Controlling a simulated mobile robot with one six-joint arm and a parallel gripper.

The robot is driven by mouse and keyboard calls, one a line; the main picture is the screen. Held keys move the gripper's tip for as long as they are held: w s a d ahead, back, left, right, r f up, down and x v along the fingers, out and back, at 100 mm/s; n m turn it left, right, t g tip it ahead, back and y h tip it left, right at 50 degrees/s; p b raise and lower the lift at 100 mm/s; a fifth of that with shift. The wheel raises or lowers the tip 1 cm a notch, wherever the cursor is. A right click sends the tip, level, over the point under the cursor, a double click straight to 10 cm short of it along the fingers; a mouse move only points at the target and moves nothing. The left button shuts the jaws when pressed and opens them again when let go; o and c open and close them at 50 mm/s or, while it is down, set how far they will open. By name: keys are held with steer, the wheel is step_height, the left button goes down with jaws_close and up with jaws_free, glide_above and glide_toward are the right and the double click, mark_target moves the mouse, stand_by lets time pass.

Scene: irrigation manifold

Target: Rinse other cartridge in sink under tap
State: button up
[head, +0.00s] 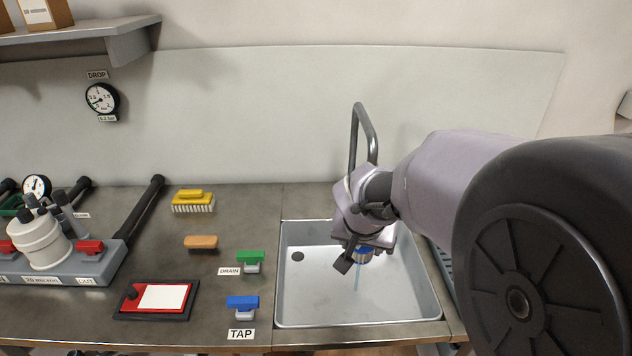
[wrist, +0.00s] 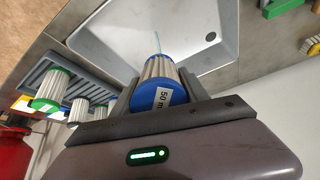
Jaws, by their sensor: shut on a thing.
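My gripper (head: 352,252) is over the sink (head: 320,303), shut on a pleated white cartridge with a blue end cap. A thin pale-blue stream (head: 358,277) falls below the cartridge. The blue TAP handle (head: 242,303) is on the counter left of the sink.
The green DRAIN handle (head: 250,258) is beside the sink; the drain hole (head: 297,256) looks uncovered. A grey rack (wrist: 62,70) with green- and blue-capped cartridges adjoins the sink. The manifold (head: 75,268) is far left.

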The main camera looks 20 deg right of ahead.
mark_target(362, 249)
steer(key=s+a+r, duration=0.1)
steer(key=s+r+p, duration=0.1)
steer(key=s, duration=0.1)
steer(key=s+a+r, duration=0.1)
steer(key=r, duration=0.1)
steer(key=shift+s+a, duration=0.2)
steer(key=shift+a, duration=0.1)
steer(key=shift+d, duration=0.1)
stand_by(0.4)
